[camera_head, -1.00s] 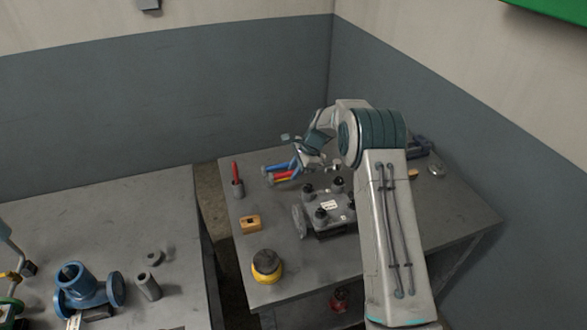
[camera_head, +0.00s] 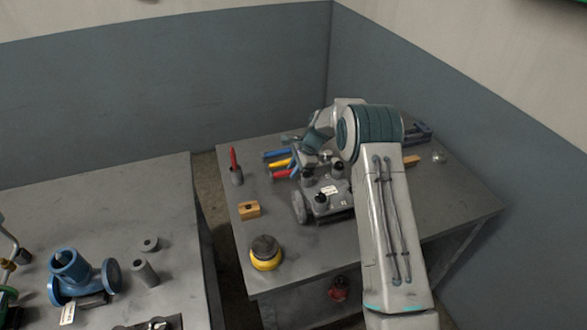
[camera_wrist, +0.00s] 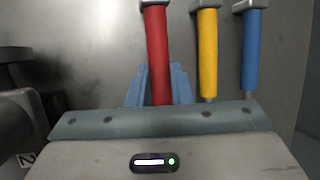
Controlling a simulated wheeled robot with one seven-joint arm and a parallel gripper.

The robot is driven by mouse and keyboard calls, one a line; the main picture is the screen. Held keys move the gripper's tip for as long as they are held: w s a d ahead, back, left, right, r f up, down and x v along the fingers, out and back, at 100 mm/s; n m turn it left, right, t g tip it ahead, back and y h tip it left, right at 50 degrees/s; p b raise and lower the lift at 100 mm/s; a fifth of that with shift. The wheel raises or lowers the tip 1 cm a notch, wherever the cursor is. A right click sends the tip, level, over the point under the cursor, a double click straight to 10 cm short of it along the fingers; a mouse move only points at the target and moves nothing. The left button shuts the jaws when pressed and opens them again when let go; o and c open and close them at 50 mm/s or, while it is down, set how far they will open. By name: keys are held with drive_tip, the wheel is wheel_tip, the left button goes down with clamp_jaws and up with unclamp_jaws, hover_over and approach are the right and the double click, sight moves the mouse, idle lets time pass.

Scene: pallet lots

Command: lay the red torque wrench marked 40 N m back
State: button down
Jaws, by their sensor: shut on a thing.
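Three torque wrenches with coloured handles lie side by side on the far table: a red wrench (camera_head: 281,174), a yellow wrench (camera_head: 280,164) and a blue wrench (camera_head: 275,154). In the wrist view the red wrench (camera_wrist: 157,50) is at left, then the yellow wrench (camera_wrist: 208,50) and the blue wrench (camera_wrist: 252,48), roughly parallel and apart. My gripper (camera_wrist: 160,88) is shut on the red handle, a finger on each side; the gripper (camera_head: 299,165) is partly hidden by my arm in the head view. No 40 N m marking is legible. I cannot tell whether the red wrench touches the surface.
A grey valve assembly (camera_head: 325,198) with dark knobs stands just in front of the wrenches. A cup with a red marker (camera_head: 236,172), a yellow-brown block (camera_head: 249,209) and a yellow round device (camera_head: 265,254) stand at the table's left. A gap separates the left table (camera_head: 110,205).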

drive_tip(key=shift+f+b, duration=0.45)
drive_tip(key=shift+f, duration=0.1)
drive_tip(key=c, duration=1.2)
unclamp_jaws()
drive_tip(key=b+v, duration=0.3)
drive_tip(key=v, duration=1.1)
drive_tip(key=s+d+r+n+h, duration=0.15)
drive_tip(key=s+r+n, duration=0.25)
drive_tip(key=s+r, duration=0.45)
drive_tip(key=s+d+n+t+h, duration=0.1)
drive_tip(key=s+d+n, duration=0.1)
drive_tip(key=s, duration=0.9)
drive_tip(key=s+d+n+h, duration=0.1)
drive_tip(key=s+n, duration=0.3)
drive_tip(key=s, duration=0.6)
drive_tip(key=s+d+n+t+h, duration=0.1)
drive_tip(key=s+d+n, duration=0.3)
drive_tip(key=s, duration=0.7)
drive_tip(key=shift+s+r+t, duration=0.3)
drive_tip(key=shift+s+r, duration=0.05)
drive_tip(key=shift+r, duration=0.1)
